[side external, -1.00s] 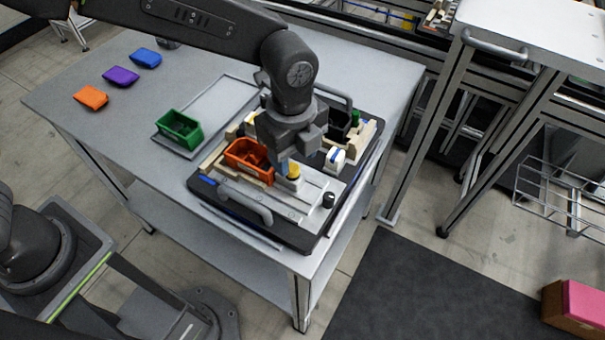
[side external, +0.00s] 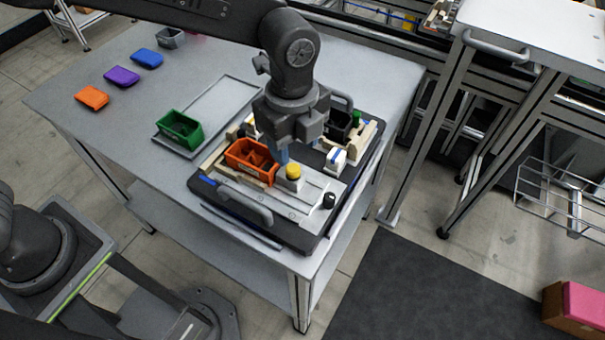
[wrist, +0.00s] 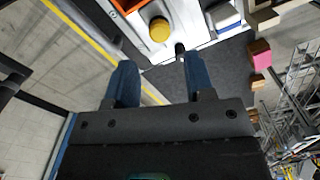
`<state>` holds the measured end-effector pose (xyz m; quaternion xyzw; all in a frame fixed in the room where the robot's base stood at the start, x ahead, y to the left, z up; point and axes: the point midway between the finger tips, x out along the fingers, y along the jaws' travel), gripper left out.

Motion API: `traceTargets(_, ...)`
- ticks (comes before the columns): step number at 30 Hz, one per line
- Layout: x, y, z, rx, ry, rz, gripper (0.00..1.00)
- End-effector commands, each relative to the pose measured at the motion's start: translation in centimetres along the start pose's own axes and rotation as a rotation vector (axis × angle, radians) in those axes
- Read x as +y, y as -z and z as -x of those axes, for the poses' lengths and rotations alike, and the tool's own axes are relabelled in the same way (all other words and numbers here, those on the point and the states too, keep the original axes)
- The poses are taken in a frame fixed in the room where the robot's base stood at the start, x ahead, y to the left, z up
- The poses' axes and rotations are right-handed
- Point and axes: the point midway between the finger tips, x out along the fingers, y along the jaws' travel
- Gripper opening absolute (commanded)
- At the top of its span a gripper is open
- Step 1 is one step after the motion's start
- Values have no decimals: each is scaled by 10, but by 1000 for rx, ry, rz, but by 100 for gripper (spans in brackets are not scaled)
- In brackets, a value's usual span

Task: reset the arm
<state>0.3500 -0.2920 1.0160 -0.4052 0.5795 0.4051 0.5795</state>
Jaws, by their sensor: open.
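My gripper (side external: 298,152) is above the dark pallet fixture (side external: 288,232) on the metal table. In the wrist view its two blue fingers (wrist: 160,85) are spread apart with nothing between them. The orange-red bin (side external: 240,153) sits on the pallet just left of the gripper. A yellow-topped round part (side external: 293,172) stands on the pallet's light plate in front of the gripper. It also shows in the wrist view (wrist: 160,30), beyond the fingers.
A green bin (side external: 180,130) stands on a flat tray (side external: 218,99) left of the pallet. Orange (side external: 92,97), purple (side external: 122,76), blue (side external: 147,58) and grey (side external: 171,38) bins lie at the table's left. A white-and-blue block (side external: 336,159) and black knob (side external: 329,200) are on the pallet.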

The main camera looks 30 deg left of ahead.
Motion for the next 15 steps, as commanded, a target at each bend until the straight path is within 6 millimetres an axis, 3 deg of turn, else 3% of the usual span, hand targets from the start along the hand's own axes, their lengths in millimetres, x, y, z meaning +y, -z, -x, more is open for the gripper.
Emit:
traceTargets(8, 2, -6, 6, 3, 11, 35, 49)
traceTargets(11, 9, -25, 25, 11, 42, 149, 49)
traceTargets(15, 35, -66, 62, 37, 115, 434, 49)
